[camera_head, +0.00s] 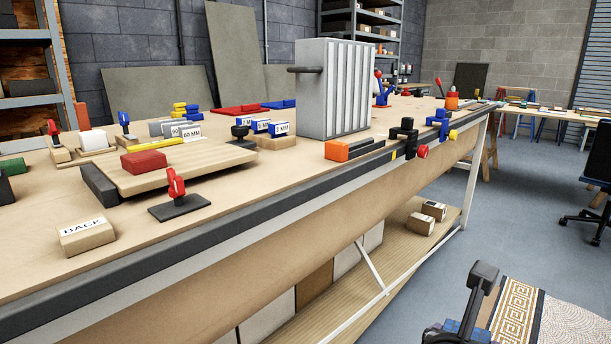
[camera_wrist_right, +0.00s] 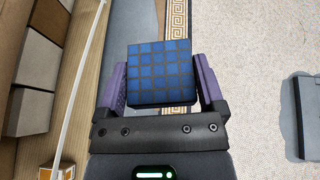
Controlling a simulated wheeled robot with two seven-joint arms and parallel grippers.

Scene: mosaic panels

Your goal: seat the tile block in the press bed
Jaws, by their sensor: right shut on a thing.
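My right gripper (camera_wrist_right: 161,85) is shut on a dark blue tile block (camera_wrist_right: 160,72), whose face shows a grid of small square tiles. Purple finger pads press on its two sides. In the head view part of the blue block (camera_head: 453,327) shows low at the right, beside my gripper and clear of the bench. I cannot tell for sure which thing is the press bed; a raised wooden board (camera_head: 195,172) with a dark bar at its left end lies on the bench, with a red block (camera_head: 143,161) on it. My left gripper is not in view.
The long bench (camera_head: 250,190) has a dark front rail. A red-handled clamp (camera_head: 175,188), a "BACK" block (camera_head: 86,236) and a grey slotted cabinet (camera_head: 333,88) stand on it. A lower shelf (camera_head: 385,265) holds small boxes. Patterned mosaic (camera_head: 515,318) lies below my gripper.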

